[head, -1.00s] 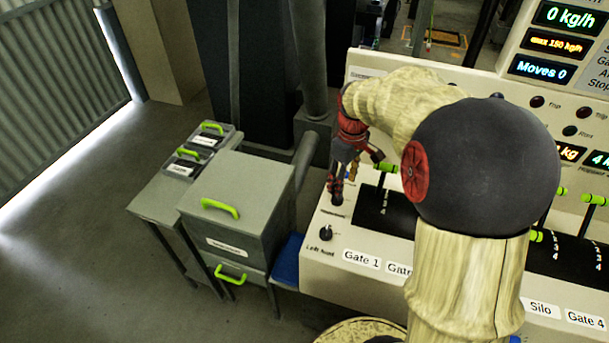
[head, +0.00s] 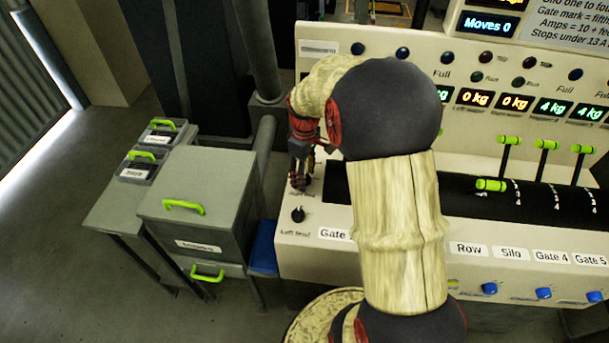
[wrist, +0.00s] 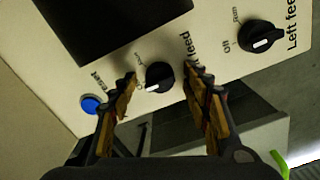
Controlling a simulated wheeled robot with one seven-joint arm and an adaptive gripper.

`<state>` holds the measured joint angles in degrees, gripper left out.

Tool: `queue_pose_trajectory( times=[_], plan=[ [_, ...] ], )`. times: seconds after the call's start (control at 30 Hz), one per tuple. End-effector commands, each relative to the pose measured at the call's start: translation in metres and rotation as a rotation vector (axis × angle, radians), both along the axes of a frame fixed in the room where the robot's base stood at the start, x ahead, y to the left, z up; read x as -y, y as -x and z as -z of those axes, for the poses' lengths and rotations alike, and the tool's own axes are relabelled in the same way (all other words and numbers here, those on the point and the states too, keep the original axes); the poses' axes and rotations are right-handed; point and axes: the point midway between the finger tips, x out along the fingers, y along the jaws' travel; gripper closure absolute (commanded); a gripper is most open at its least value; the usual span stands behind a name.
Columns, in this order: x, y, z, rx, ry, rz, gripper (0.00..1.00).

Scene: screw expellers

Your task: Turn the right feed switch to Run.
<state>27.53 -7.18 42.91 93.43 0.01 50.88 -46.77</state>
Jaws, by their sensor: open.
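The right feed switch, a black round knob (wrist: 159,76) with a white mark, sits on the cream panel in the wrist view. Its label is partly hidden by a finger and reads only "feed". The white mark points toward the lower left, near the partly covered "Off" lettering. My gripper (wrist: 162,82) is open, with one finger on each side of this knob; I cannot tell whether they touch it. In the head view my gripper (head: 299,184) is over the panel's left end and hides the knob.
The left feed knob (wrist: 258,38) is close beside the right finger; it also shows in the head view (head: 298,214). A blue reset button (wrist: 91,104) is near the left finger. Green-handled gate levers (head: 510,140) stand to the right. A grey cabinet (head: 195,205) stands left of the panel.

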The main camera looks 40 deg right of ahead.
Motion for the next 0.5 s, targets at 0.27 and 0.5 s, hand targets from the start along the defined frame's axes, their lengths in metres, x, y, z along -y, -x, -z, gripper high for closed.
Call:
queue_pose_trajectory(
  times=[0.27, 0.5],
  plan=[
    [0.0001, -0.0001, -0.0006, 0.0, 0.0, 0.0, 0.58],
    [0.0, -0.0002, -0.0007, 0.0, 0.001, 0.0, 0.72]
  ],
)
